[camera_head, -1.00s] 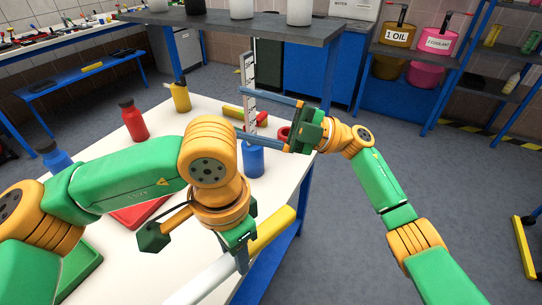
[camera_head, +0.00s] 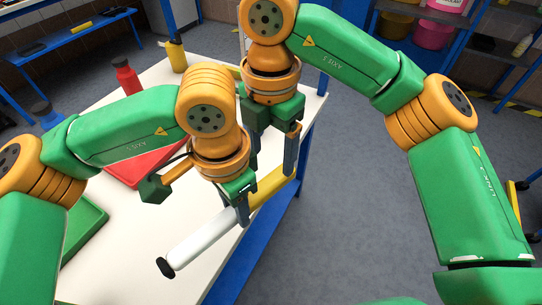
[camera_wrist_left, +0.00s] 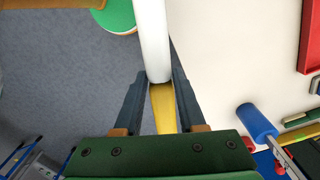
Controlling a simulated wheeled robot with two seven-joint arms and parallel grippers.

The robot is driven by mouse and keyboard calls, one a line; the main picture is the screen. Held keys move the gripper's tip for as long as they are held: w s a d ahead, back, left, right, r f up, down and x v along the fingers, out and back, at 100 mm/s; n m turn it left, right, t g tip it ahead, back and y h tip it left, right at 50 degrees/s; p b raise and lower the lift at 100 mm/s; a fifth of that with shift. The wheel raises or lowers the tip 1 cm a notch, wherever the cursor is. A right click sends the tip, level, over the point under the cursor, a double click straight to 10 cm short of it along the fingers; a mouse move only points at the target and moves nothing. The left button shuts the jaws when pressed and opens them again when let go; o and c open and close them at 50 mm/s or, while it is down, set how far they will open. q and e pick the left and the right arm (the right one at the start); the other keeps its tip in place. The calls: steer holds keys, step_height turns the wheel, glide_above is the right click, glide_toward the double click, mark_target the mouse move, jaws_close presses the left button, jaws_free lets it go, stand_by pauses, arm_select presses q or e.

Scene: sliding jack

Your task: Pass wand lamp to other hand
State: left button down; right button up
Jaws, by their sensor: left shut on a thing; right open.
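The wand lamp has a white tube (camera_head: 205,240) with a black end cap and a yellow handle (camera_head: 270,187). In the left wrist view, the white tube (camera_wrist_left: 152,40) and yellow handle (camera_wrist_left: 163,112) run between the fingers of my left gripper (camera_wrist_left: 158,78). My right gripper (camera_head: 272,160) is open and points down at the yellow handle, its fingers apart on either side. Whether they touch it cannot be told.
The floor (camera_head: 345,200) right of the table is clear.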

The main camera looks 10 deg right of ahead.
mark_target(271, 172)
step_height(271, 172, down, 4)
steer(key=shift+f, duration=0.1)
jaws_close()
arm_select(q)
steer(key=shift+c, duration=1.9)
jaws_free()
